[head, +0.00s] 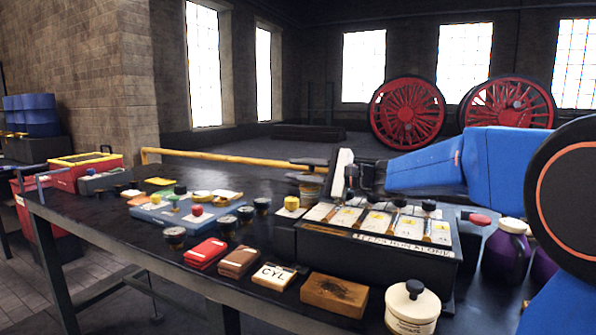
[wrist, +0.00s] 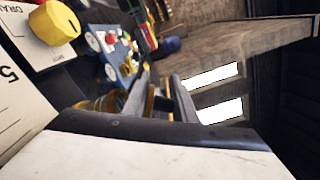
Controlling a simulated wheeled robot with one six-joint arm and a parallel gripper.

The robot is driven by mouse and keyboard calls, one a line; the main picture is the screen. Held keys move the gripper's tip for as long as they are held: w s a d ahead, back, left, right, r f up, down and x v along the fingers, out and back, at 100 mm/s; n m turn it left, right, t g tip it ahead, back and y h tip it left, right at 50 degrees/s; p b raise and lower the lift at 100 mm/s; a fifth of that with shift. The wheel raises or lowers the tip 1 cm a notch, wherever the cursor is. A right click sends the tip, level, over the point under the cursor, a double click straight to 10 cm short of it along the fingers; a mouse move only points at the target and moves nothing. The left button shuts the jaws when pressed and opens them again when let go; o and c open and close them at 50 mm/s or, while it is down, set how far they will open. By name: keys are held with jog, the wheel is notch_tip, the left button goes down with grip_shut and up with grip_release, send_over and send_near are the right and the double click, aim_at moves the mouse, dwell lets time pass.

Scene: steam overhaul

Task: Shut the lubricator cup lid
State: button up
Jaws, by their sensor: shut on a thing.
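The lubricator box (head: 375,258) is a dark grey case on the bench, with a row of pale numbered lids and dark knobs on top. At its left end one pale lid (head: 341,172) stands raised, nearly upright. A large pale panel with a dark edge, apparently this lid (wrist: 150,152), fills the bottom of the wrist view. My gripper (head: 362,180) is beside the raised lid, at its right side. In the wrist view my gripper's dark fingers (wrist: 163,95) show just beyond the panel edge, shut on the lid. The exact grip point is hidden.
A yellow knob (head: 291,203) marks the drain left of the box. A brown block (head: 334,294), a white lidded pot (head: 412,307) and a blue tray (head: 170,212) share the bench. A purple can (head: 507,250) is at right. A yellow-handled bar (head: 220,158) lies behind.

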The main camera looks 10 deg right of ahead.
jog(key=o, duration=0.9)
jog(key=shift+c, duration=0.2)
jog(key=shift+d, duration=0.1)
jog(key=v, duration=1.6)
jog(key=shift+s+d, duration=0.2)
jog(key=shift+d, duration=0.1)
jog(key=shift+s+d, duration=0.25)
jog(key=shift+c, duration=0.5)
